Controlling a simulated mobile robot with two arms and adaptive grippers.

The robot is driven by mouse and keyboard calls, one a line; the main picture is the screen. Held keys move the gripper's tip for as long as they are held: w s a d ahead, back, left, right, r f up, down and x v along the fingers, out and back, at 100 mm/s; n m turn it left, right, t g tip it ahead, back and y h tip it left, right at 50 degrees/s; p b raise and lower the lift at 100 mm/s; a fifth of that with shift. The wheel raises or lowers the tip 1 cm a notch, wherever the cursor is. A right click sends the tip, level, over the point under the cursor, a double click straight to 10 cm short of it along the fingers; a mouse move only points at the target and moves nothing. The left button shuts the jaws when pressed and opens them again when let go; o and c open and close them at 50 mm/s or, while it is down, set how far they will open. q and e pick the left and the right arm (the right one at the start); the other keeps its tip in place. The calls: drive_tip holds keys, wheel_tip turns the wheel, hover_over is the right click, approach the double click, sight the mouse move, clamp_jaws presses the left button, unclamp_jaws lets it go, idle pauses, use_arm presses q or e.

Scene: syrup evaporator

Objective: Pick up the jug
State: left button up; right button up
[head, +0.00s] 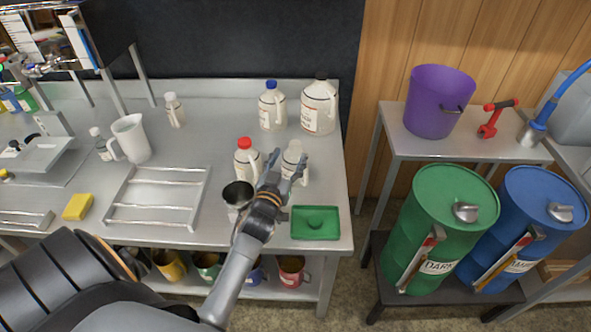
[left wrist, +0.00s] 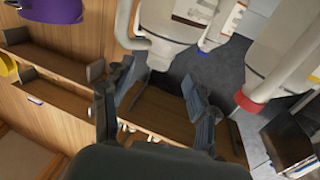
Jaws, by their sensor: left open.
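Several white jugs stand on the steel table. The nearest to my left gripper (head: 287,166) is a pale jug (head: 293,150) just beyond the fingers, partly hidden by them. A red-capped jug (head: 247,158) stands to its left. A blue-capped jug (head: 271,106) and a larger dark-capped jug (head: 319,106) stand at the back. My left gripper is open and empty. In the left wrist view its spread fingers (left wrist: 160,88) face a white jug (left wrist: 168,22) at the top, and the red-capped jug (left wrist: 285,45) is at right. My right gripper is not in view.
A metal cup (head: 238,193) stands beside my left forearm, and a green tray (head: 315,234) lies right of it at the table's front edge. A wire rack (head: 156,183), yellow sponge (head: 77,207) and white pitcher (head: 132,138) are left. Green (head: 440,225) and blue (head: 535,220) drums stand right.

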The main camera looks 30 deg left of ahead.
sight(293, 149)
use_arm(q)
drive_tip(key=b+x, duration=0.2)
drive_tip(key=x, duration=0.3)
drive_tip(key=shift+w+f+b, duration=0.15)
drive_tip(key=shift+w+b, duration=0.15)
drive_tip(key=shift+b, duration=0.05)
drive_tip(key=shift+w+a, duration=0.1)
drive_tip(key=shift+w, duration=0.1)
drive_tip(key=shift+s, duration=0.1)
clamp_jaws()
